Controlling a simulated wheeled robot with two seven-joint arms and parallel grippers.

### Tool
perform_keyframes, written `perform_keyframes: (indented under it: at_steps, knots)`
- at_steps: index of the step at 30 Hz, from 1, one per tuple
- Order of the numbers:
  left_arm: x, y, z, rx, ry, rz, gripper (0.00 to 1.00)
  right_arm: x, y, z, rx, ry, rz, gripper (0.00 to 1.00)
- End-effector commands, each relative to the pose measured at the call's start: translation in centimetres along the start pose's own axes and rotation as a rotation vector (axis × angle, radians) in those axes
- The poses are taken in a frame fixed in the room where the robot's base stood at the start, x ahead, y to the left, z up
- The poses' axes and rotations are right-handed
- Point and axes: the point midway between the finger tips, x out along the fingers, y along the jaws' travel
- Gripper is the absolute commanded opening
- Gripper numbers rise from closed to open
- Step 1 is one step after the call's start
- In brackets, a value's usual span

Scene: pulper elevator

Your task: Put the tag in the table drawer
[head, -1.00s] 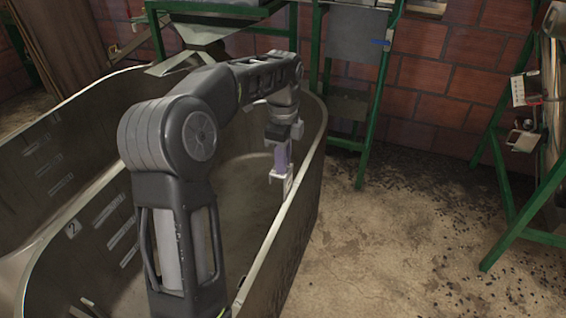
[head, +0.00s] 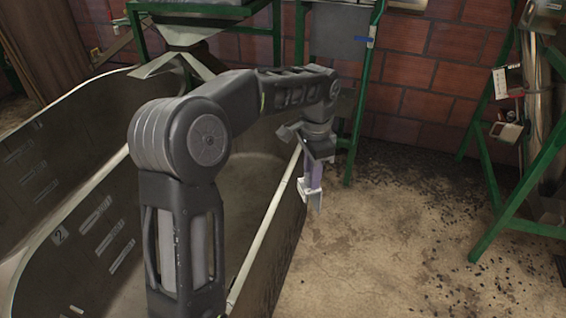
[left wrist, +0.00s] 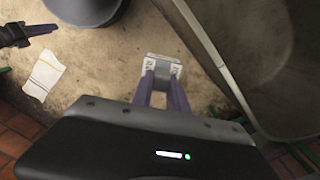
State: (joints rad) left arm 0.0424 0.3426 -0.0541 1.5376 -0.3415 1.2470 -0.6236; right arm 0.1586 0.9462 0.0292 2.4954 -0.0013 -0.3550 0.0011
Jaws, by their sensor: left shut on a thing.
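My left gripper (head: 313,184) is shut on a small white tag (head: 311,196) with dark print, just past the right rim of the big metal trough. In the left wrist view the tag (left wrist: 152,68) sits between the purple fingertips (left wrist: 163,85), with floor behind it. I cannot make out a table or drawer in these frames.
The metal trough (head: 283,205) stands at the left, its rim close to my left arm. Green metal frames (head: 490,165) stand at the back and right. A white sheet (left wrist: 44,75) shows in the left wrist view. Open floor (head: 400,240) lies right of the trough.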

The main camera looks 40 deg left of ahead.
Motion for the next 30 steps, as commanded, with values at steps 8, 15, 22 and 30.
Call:
perform_keyframes:
  at_steps: [8, 15, 22, 30]
  knots:
    - [1.1, 6.5, -5.2, -0.459, -0.004, -0.003, 0.00, 0.0, 0.0, 0.0, 0.000, 0.000, 0.000, 0.36]
    - [1.4, 8.6, -6.5, -0.630, -0.002, -0.007, 0.00, 0.0, 0.0, 0.0, 0.000, 0.000, 0.000, 0.36]
    - [1.5, 8.6, -6.5, -0.640, -0.002, -0.007, 0.00, 0.0, 0.0, 0.0, 0.000, 0.000, 0.000, 0.36]
    - [1.4, 8.6, -6.5, -0.639, -0.002, -0.007, 0.00, 0.0, 0.0, 0.0, 0.000, 0.000, 0.000, 0.36]
